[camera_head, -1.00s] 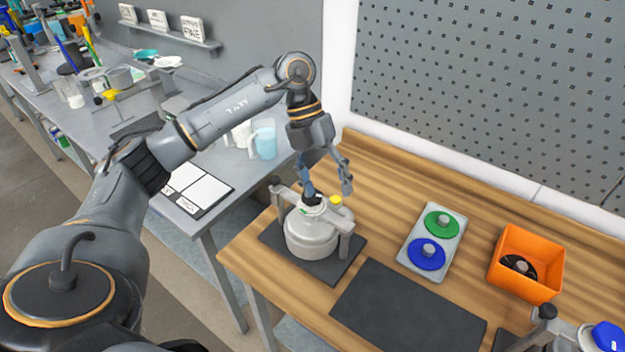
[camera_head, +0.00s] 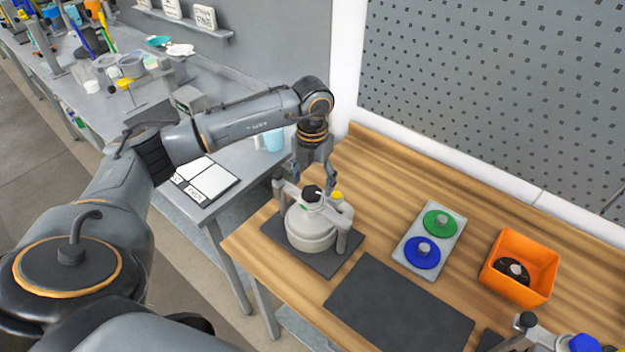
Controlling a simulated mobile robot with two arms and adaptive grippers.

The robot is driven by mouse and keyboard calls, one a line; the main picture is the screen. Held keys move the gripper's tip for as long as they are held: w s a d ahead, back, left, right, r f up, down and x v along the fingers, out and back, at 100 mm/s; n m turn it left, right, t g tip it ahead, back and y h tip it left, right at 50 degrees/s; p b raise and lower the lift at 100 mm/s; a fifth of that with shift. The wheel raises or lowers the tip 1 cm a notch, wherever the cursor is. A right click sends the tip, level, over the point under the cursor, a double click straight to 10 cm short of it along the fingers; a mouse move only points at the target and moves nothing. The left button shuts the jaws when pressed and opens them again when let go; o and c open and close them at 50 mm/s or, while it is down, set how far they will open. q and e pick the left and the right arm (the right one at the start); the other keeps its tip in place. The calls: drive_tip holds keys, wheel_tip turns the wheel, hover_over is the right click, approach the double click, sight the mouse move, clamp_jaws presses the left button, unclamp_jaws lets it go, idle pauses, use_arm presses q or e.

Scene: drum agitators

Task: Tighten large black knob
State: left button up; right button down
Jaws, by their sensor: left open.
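A light grey drum (camera_head: 309,229) sits in a metal clamping frame (camera_head: 343,232) on a dark mat at the left end of the wooden bench. A black knob (camera_head: 312,193) with a pale mark is on top of the drum, next to a small yellow cap (camera_head: 337,195). A smaller dark knob (camera_head: 278,184) tops the frame's left post. My left gripper (camera_head: 314,182) is open and empty, pointing down just behind and above the drum's top knob. Its fingers are spread to either side of it; I cannot tell whether they touch it. My right gripper is not in view.
A grey tray (camera_head: 447,257) holds a green disc (camera_head: 437,223) and a blue disc (camera_head: 422,253). An orange bin (camera_head: 533,290) holds a black disc (camera_head: 513,270). A bare dark mat (camera_head: 400,308) lies in front. Another frame with a blue-capped item (camera_head: 584,344) is at lower right.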

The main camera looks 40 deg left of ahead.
use_arm(q)
drive_tip(key=shift+f, duration=1.2)
drive_tip(key=c, duration=1.1)
drive_tip(key=shift+f+m+b, duration=0.1)
drive_tip(key=shift+m+b, duration=0.3)
drive_tip(key=shift+c, duration=0.2)
drive_tip(key=m+b, duration=0.3)
drive_tip(key=b, duration=0.1)
drive_tip(key=shift+f+m, duration=0.1)
drive_tip(key=shift+m, duration=0.2)
drive_tip(key=shift+m+b, duration=1)
drive_tip(key=shift+b, duration=0.25)
drive_tip(key=shift+r+m+b, duration=0.25)
drive_tip(key=shift+m+b, duration=0.5)
drive_tip(key=shift+m, duration=0.25)
